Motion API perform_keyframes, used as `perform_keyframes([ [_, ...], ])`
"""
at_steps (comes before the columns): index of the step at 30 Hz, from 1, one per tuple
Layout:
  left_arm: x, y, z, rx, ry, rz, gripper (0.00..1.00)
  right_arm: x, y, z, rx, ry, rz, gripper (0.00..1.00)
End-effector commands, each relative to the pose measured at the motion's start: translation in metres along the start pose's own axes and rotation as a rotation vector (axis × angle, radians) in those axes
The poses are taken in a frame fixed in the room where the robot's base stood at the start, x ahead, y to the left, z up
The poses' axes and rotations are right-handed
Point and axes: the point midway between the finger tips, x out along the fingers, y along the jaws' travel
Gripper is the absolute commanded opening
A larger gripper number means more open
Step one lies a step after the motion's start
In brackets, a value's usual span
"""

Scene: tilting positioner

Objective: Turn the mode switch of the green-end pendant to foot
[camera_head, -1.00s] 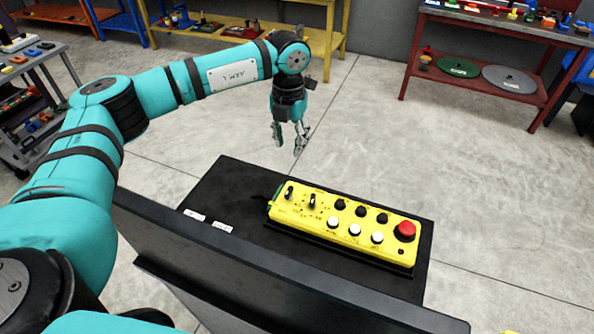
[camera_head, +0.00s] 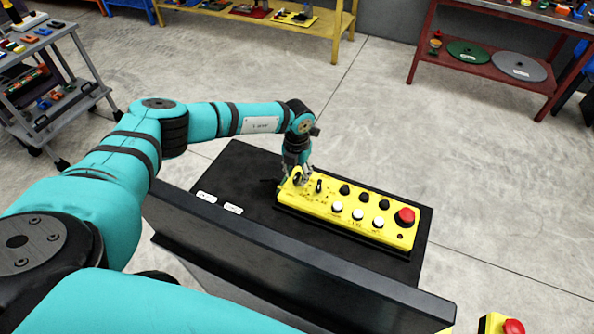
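A yellow pendant (camera_head: 345,225) lies on a black table top (camera_head: 240,165). Its green end is at the left, mostly hidden by my gripper. Two black rotary switches sit near that end. The leftmost switch (camera_head: 298,180) is partly covered by my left gripper (camera_head: 297,178). The second switch (camera_head: 319,186) stands clear just to its right. My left gripper points down, its fingers apart on either side of the leftmost switch; contact cannot be told. The switch labels are too small to read. My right gripper is not in view.
The pendant also carries black buttons, white buttons (camera_head: 357,214) and a red mushroom button (camera_head: 405,216). A dark raised panel (camera_head: 290,265) stands along the near side. Two white labels (camera_head: 233,208) lie left of the pendant. Another yellow box with a red button (camera_head: 513,326) shows bottom right.

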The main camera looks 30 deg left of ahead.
Motion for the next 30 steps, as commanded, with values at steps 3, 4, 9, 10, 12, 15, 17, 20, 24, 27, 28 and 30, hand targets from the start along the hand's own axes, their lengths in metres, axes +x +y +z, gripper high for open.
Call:
perform_keyframes([
  [3,0.002,0.000,0.000,0.000,-0.001,0.000,0.37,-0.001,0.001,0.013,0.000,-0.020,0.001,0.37],
  [4,0.002,0.000,0.000,0.000,-0.001,0.000,0.37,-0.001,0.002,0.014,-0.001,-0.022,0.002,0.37],
  [9,0.002,0.000,0.000,0.000,-0.001,0.000,0.33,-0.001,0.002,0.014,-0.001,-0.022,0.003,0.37],
  [10,0.002,0.000,0.000,0.000,-0.001,0.000,0.29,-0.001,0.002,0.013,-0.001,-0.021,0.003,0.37],
  [12,0.002,0.000,0.000,0.000,0.000,0.000,0.20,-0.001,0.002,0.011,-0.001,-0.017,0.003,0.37],
  [15,0.002,0.000,0.000,0.000,0.000,0.000,0.06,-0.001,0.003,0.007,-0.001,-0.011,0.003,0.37],
  [17,0.002,0.000,0.000,0.000,0.000,0.000,0.00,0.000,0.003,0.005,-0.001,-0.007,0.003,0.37],
  [20,0.002,0.000,0.000,0.000,-0.001,0.000,0.00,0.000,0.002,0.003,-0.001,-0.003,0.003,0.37],
  [24,0.002,0.000,0.000,0.002,-0.001,0.000,0.00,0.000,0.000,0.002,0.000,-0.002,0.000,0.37],
  [27,0.002,0.000,0.000,0.015,-0.001,0.000,0.00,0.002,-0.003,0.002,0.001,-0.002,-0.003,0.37],
  [28,0.002,0.000,0.000,0.022,-0.001,0.000,0.00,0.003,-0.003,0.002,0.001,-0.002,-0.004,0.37],
  [30,0.003,0.000,0.000,0.043,-0.001,0.000,0.00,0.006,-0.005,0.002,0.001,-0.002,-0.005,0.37],
])
